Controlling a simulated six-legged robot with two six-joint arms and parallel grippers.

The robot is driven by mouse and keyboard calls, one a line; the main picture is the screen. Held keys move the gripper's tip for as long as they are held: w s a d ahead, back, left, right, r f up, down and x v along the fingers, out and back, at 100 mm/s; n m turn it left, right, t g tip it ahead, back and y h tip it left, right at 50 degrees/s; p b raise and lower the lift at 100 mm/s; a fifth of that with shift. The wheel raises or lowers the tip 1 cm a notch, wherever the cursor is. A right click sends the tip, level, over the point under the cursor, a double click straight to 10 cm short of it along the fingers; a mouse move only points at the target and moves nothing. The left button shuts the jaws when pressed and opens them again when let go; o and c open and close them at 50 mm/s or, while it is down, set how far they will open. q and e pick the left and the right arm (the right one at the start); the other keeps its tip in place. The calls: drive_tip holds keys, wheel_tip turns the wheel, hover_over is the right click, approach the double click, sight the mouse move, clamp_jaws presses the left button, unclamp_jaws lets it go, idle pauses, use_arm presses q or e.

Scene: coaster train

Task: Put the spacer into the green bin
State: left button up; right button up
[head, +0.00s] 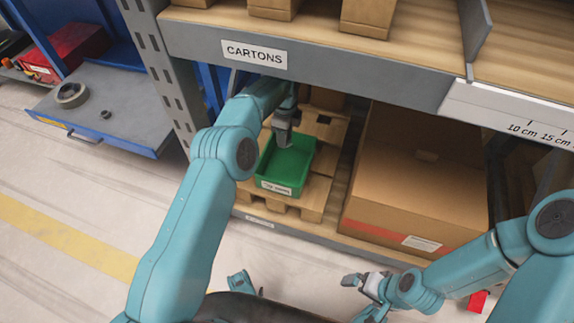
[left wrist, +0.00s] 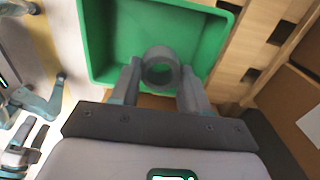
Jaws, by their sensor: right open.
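The spacer (left wrist: 161,66) is a grey ring with a round hole. It sits between the two fingers of my left gripper (left wrist: 160,85), which is shut on it. The green bin (head: 279,180) stands on a wooden pallet on the lower shelf, with a white label on its front. In the head view my left gripper (head: 283,132) points down over the back part of the bin. The bin's green floor (left wrist: 115,45) shows behind the spacer in the left wrist view. My right gripper (head: 362,284) is open and empty, low in front of the shelf.
A large cardboard carton (head: 415,190) stands right of the bin. The upper shelf's grey beam (head: 340,72), labelled CARTONS, runs above the bin. A grey upright (head: 160,70) stands to the left. A blue-edged bench (head: 105,115) holds a dark ring-shaped part (head: 71,95).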

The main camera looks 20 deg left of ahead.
use_arm(q)
drive_tip(key=o, duration=0.4)
drive_tip(key=shift+o, duration=0.2)
